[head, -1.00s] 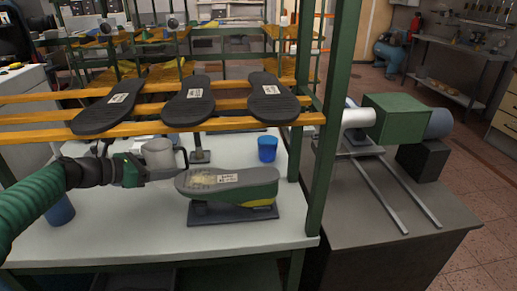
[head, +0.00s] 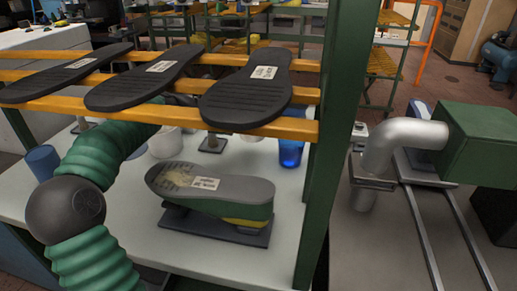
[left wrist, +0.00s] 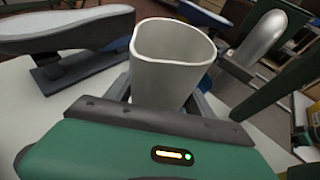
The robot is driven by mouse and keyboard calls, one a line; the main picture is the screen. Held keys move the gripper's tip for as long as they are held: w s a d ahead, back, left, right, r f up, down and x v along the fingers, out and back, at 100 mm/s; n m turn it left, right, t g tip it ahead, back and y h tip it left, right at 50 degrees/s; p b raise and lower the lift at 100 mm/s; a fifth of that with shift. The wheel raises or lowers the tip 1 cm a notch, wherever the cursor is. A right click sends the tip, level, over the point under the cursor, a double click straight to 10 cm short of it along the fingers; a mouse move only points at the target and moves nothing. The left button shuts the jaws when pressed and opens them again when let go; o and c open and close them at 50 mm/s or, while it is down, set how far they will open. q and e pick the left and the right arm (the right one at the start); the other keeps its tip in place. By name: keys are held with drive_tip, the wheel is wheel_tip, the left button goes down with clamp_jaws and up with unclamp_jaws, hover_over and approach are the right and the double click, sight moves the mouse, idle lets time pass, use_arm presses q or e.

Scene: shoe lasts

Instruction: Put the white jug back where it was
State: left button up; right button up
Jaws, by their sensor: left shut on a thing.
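The white jug (left wrist: 172,72) stands open end up between my left gripper's fingers in the left wrist view. My left gripper (left wrist: 165,98) is shut on it. In the head view the jug (head: 165,142) shows partly under the rack of soles, just right of my green left arm. The gripper itself is mostly hidden there by the arm and soles. Whether the jug's base touches the table cannot be told. My right gripper is not in view.
A shoe last with a grey sole (head: 210,187) stands on the white table (head: 130,225). Blue cups stand at right (head: 290,152) and left (head: 42,160). Black soles (head: 250,92) lie on yellow rails (head: 305,130) above. A green post (head: 335,150) bounds the right side.

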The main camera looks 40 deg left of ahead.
use_arm(q)
wheel_tip(320, 180, down, 6)
drive_tip(key=b, duration=0.3)
drive_tip(key=shift+w+f, duration=0.1)
drive_tip(key=shift+f, duration=0.15)
drive_tip(key=shift+d+r, duration=0.1)
drive_tip(key=o, duration=1.6)
drive_tip(key=shift+p, duration=0.3)
drive_tip(key=p+v, duration=0.4)
drive_tip(key=v, duration=0.7)
drive_tip(key=shift+w, duration=0.1)
drive_tip(key=shift+s+a+r, duration=0.1)
drive_tip(key=shift+s+a, duration=0.3)
drive_tip(key=shift+s, duration=0.15)
